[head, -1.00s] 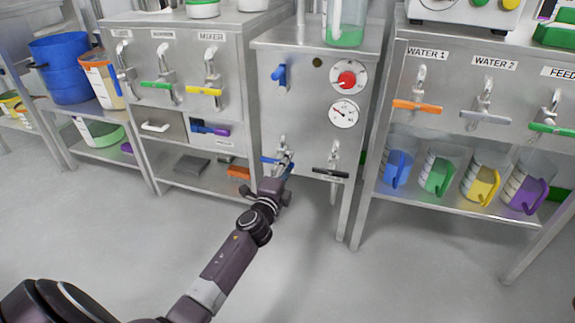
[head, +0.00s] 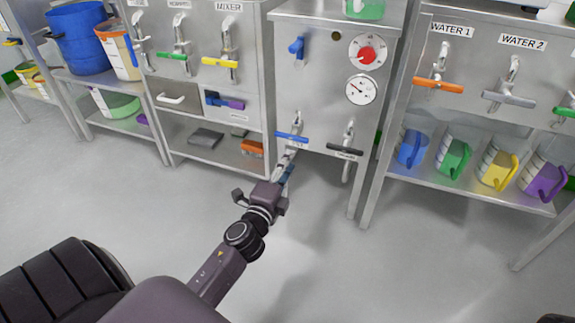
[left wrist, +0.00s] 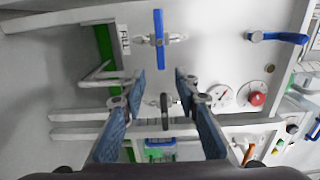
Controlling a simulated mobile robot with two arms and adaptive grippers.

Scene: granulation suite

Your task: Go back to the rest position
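My left gripper (head: 284,172) is in front of the middle steel cabinet (head: 320,90), just below the blue-handled tap (head: 291,137) in the picture. In the left wrist view the gripper (left wrist: 160,82) has its two fingers spread with nothing held between them. The blue tap handle (left wrist: 159,25) shows beyond the fingertips, apart from them. The black-handled tap (head: 346,152) is to the right of the blue one; its handle (left wrist: 165,110) shows farther off between the fingers. My right gripper is not in view.
A red knob (head: 367,56) and a gauge (head: 361,89) are on the middle cabinet. Coloured jugs, including a blue one (head: 412,148), stand on the right shelf. Taps line the left cabinet (head: 205,95). The grey floor (head: 330,270) in front is clear.

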